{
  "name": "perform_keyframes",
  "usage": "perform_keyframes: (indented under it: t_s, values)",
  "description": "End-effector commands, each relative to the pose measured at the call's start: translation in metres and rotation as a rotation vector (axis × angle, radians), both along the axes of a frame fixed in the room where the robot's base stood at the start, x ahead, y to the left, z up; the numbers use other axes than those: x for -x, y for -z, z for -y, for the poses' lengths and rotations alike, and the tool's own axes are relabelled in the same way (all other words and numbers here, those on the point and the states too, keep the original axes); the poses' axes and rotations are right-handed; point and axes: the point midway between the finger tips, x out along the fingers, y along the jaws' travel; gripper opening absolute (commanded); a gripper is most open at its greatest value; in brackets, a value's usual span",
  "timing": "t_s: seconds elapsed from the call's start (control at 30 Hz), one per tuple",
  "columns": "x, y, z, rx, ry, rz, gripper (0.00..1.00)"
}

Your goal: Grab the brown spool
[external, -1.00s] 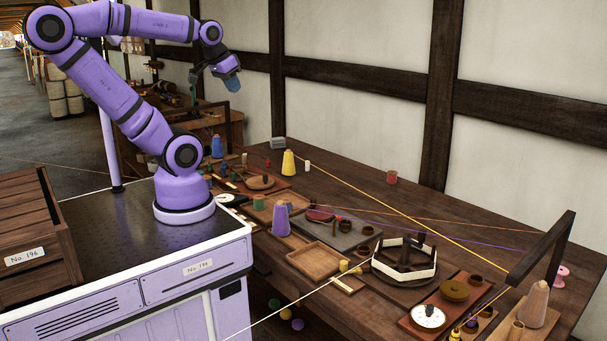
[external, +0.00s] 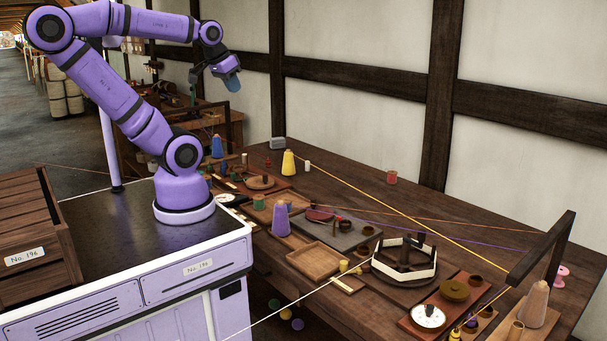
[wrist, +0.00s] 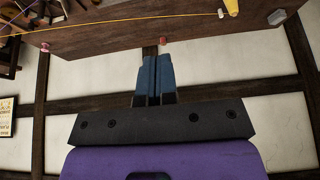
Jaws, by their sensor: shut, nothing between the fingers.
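My gripper (external: 232,84) is raised high above the far left part of the workbench, well apart from everything on it. In the wrist view its two blue fingers (wrist: 155,60) are together with nothing between them. Which piece is the brown spool I cannot tell for sure. Several small brown, spool-like pieces stand on the bench in the external view: one (external: 367,231) behind the white-sided reel frame, one (external: 476,281) to its right, and another (external: 486,312) near the front right. A larger tan cone (external: 535,303) stands at the right.
The workbench (external: 345,185) runs along a wall. A yellow cone (external: 289,163), a purple cone (external: 281,219) and a red spool (external: 391,177) stand on it. The reel frame (external: 404,262), a dark upright frame (external: 540,250) and stretched threads are obstacles. The back middle is mostly clear.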

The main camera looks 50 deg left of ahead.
Motion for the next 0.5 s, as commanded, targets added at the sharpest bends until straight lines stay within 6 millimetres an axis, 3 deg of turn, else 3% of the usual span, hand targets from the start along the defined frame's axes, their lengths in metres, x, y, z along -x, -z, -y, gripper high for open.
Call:
perform_keyframes:
  t_s: [0.33, 0.37, 0.5]
  values:
    - [0.0, 0.0, 0.0, 0.0, 0.0, 0.0, 0.0]
    - [0.0, 0.0, 0.0, 0.0, 0.0, 0.0, 0.02]
    - [0.0, 0.0, 0.0, 0.0, 0.0, 0.0, 0.34]
